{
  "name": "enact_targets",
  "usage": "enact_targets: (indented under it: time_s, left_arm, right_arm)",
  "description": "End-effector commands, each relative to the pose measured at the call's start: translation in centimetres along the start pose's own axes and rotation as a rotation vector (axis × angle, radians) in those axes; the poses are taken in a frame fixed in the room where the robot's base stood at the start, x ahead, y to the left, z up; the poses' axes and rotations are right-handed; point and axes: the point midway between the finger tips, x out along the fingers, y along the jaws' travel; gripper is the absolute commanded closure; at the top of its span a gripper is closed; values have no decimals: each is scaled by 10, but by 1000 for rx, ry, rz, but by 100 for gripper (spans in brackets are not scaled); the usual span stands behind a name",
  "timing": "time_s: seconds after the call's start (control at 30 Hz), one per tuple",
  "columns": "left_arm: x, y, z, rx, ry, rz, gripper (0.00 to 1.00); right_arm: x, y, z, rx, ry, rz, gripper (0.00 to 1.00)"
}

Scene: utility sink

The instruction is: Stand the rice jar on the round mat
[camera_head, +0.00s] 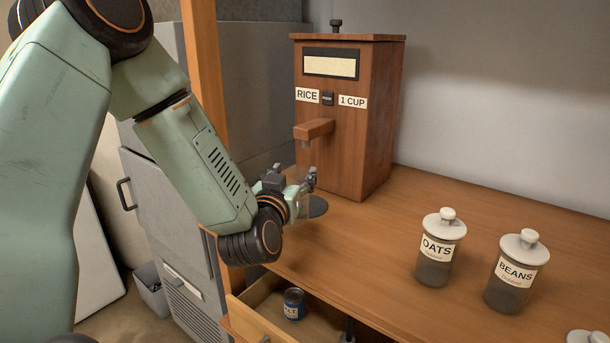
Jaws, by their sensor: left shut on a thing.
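My left gripper (301,184) reaches in from the left, just below the dispenser's spout. It is shut on a clear, glassy jar (303,206), which I take for the rice jar; my gripper hides most of it, and no label shows. The round mat (318,208) is a dark disc on the counter below the spout, partly hidden behind the gripper and jar. I cannot tell whether the jar touches the mat. My right gripper is not in view.
The wooden rice dispenser (347,125) stands behind the mat, its spout (314,128) overhanging. An oats jar (437,255) and a beans jar (512,280) stand at right on the counter (375,235).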

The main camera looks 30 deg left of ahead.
Motion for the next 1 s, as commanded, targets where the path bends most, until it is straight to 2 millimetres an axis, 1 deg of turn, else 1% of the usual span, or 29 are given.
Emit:
enact_targets:
  time_s: [0.03, 0.2, 0.4, 0.53, 0.63, 0.77, 0.87, 1.0]
  left_arm:
    - [12, 0, -1, 3, 6, -2, 100]
    - [50, -1, -1, 2, 5, -2, 100]
    - [91, -2, 0, 2, 4, -2, 100]
    - [113, -3, 0, 1, 4, -2, 100]
    - [124, -4, 0, 1, 3, -2, 100]
    - [129, -4, 1, 0, 2, -2, 100]
    - [129, -3, 10, 0, 0, -2, 100]
    - [128, -3, 31, 2, -1, -1, 100]
  right_arm:
    - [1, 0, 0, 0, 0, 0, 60]
    - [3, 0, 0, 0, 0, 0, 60]
    - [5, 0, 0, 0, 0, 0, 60]
    - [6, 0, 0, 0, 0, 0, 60]
    - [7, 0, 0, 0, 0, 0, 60]
    - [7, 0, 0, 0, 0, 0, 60]
    - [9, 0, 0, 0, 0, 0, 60]
    - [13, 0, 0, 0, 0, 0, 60]
